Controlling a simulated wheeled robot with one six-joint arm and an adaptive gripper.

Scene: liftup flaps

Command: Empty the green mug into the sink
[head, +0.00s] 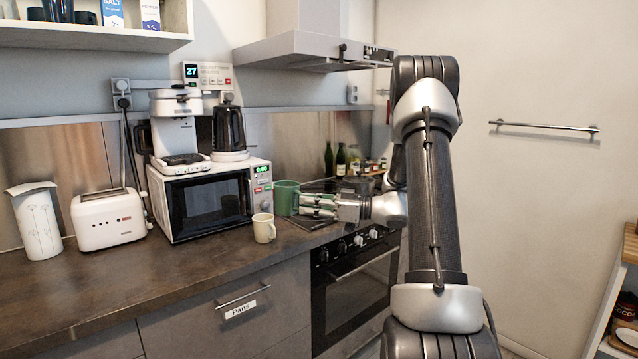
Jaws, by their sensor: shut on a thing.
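The green mug (285,198) stands upright on the counter, just right of the microwave and by the edge of the stove. My gripper (304,207) reaches in from the right, with its fingers at the mug's right side. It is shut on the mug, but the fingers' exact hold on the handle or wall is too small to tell. What is inside the mug cannot be seen. The sink is not in this view.
A cream mug (263,229) stands close in front of the green mug. The microwave (212,200) is just left, with a toaster (108,219) farther left. Bottles (341,160) stand behind the stove. The range hood (310,50) hangs above. The front left counter (90,285) is clear.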

